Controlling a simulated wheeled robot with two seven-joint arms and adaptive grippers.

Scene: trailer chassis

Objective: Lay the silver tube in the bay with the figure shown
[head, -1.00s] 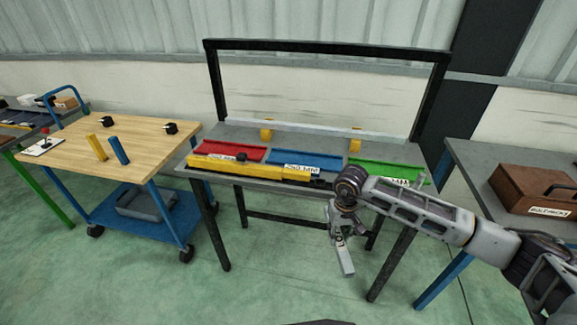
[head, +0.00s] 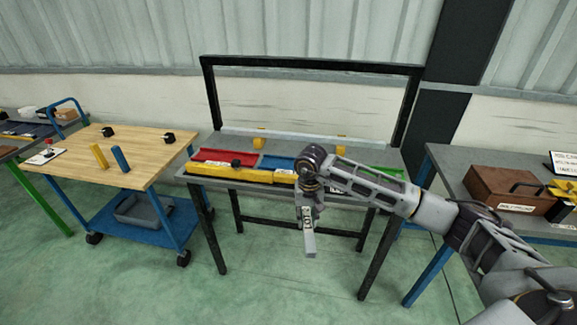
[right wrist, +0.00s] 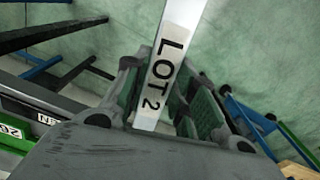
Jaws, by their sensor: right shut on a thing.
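My right gripper (head: 307,207) is shut on the silver tube (head: 310,242), which hangs steeply down in front of the bench. In the right wrist view the tube (right wrist: 182,35) sits between the two fingers of the gripper (right wrist: 160,95), with a white label reading "LOT 2". On the bench are a red bay (head: 212,155), a blue bay (head: 277,162) and a green bay (head: 385,171). My arm covers part of the blue and green bays. The bay labels are hidden or unreadable in the head view. My left gripper is out of view.
A black frame (head: 310,64) rises behind the bays. A wooden-topped cart (head: 135,150) stands left. A side table at right holds a brown box (head: 508,188). Green floor lies open in front.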

